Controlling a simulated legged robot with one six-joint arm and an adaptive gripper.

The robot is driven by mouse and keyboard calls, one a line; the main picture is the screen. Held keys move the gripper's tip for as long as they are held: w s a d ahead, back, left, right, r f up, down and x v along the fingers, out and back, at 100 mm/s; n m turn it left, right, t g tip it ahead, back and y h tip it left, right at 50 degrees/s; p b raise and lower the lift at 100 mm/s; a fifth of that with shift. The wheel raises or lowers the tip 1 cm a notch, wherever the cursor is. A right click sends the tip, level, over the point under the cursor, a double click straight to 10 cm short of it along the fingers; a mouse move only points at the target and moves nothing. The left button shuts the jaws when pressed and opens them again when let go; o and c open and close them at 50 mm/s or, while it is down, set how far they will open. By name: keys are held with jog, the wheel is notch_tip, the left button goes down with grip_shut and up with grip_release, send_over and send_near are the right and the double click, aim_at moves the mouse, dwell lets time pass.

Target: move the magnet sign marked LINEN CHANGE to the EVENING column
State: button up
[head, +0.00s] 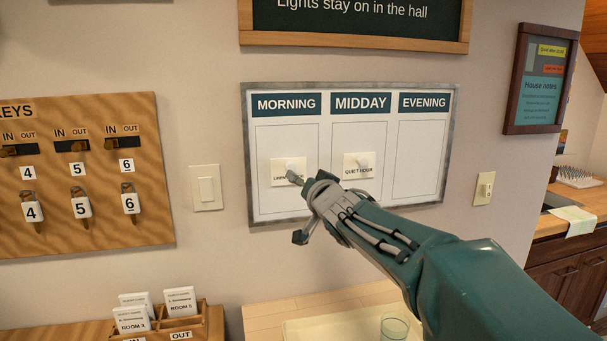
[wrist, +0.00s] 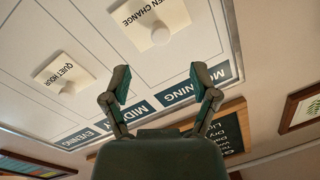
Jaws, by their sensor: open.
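The LINEN CHANGE magnet sign (head: 279,179) is a white plate with a round knob, in the MORNING column (head: 286,211) of the whiteboard; my upper finger partly covers its lettering. It also shows in the wrist view (wrist: 131,28), upside down, with its knob beyond my fingertips. My gripper (head: 299,207) is open and empty in front of the lower MORNING column; in the wrist view (wrist: 162,72) its two fingers are spread apart, short of the sign. The EVENING column (head: 420,160) at the right holds no sign.
The QUIET HOUR sign (head: 360,174) is in the MIDDAY column, between MORNING and EVENING. A chalkboard (head: 355,22) hangs above. Light switches (head: 206,188) (head: 484,188) flank the board. A key board (head: 85,175) hangs left. A glass (head: 394,326) stands below on a surface.

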jog(key=x, duration=0.8)
jog(key=shift+w+a, duration=0.1)
jog(key=shift+c, duration=0.3)
grip_shut()
